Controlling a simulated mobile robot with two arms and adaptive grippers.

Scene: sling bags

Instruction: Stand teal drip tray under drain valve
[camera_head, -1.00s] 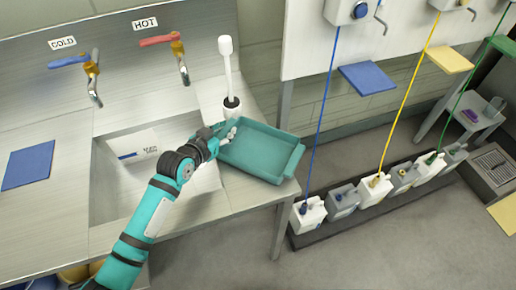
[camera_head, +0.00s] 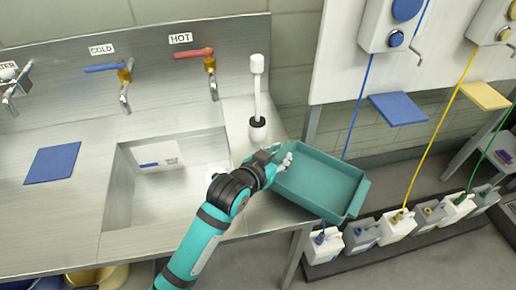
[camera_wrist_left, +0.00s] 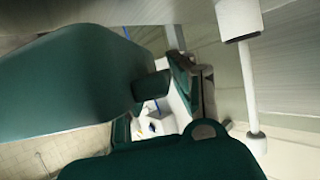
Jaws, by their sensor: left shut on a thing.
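The teal drip tray (camera_head: 318,182) is a shallow rectangular pan at the right end of the steel sink counter, its far right part reaching past the counter's edge. My left gripper (camera_head: 281,162) is shut on the tray's left end. Whether the tray touches the counter or hangs just above it I cannot tell. In the left wrist view, large dark green shapes fill much of the picture, and the grip itself is not clear. I cannot make out a drain valve in these frames. My right gripper is not in view.
The sink basin (camera_head: 120,190) is left of my arm. Several jugs (camera_head: 397,225) stand in a dark floor rack at right. A blue shelf (camera_head: 398,108) juts from the white panel.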

